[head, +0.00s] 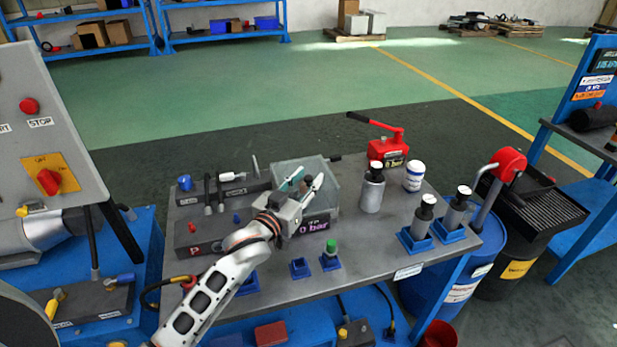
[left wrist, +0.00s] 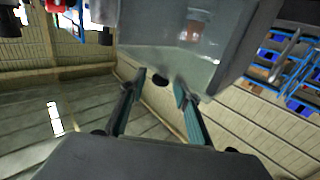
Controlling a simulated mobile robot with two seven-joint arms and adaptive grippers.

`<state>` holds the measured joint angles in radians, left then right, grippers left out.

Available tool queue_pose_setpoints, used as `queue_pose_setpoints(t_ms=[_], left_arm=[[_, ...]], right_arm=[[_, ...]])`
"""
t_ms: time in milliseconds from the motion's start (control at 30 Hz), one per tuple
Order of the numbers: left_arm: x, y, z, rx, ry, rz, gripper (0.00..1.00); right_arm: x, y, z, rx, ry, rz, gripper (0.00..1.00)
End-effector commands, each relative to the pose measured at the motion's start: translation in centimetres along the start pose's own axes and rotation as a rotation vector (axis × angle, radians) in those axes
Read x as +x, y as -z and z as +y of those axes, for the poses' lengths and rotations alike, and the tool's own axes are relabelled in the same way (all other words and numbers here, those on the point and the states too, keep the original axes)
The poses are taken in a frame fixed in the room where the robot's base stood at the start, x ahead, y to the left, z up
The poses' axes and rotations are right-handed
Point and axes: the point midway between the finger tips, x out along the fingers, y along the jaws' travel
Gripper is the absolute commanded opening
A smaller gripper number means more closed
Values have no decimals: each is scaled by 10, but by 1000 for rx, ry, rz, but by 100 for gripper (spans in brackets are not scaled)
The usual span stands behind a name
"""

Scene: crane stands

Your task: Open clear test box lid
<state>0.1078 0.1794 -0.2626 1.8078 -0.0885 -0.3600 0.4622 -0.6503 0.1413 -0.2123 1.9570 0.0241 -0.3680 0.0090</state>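The clear test box (head: 325,178) stands on the grey workbench (head: 375,237), behind a purple "0 bar" display (head: 313,226). Its lid cannot be told apart from its walls in the head view. My left gripper (head: 301,181) is open at the near left side of the box, overlapping it in the picture; contact cannot be told. In the left wrist view my left gripper (left wrist: 160,80) has its two teal fingers apart, with a small dark rounded part between their tips. The translucent box (left wrist: 190,45) fills the upper middle there. My right gripper is not in view.
A green-capped part (head: 331,252) sits in front. Tools (head: 225,190) lie at left.

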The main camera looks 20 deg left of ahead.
Motion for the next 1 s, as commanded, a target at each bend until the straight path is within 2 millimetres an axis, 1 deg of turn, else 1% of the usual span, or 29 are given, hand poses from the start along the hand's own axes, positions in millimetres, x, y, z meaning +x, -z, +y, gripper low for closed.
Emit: queue_pose_setpoints(t_ms=[33,133,400,433,533,767,1000], left_arm=[[5,0,0,0,0,0,32],[9,0,0,0,0,0,32],[11,0,0,0,0,-1,32],[11,0,0,0,0,-1,26],[10,0,0,0,0,-1,0],[11,0,0,-1,0,-1,0],[23,3,-3,0,0,0,0]], right_arm=[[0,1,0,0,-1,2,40],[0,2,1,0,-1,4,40],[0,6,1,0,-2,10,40],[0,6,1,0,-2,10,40],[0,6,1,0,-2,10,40],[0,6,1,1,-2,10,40],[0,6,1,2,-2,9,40]])
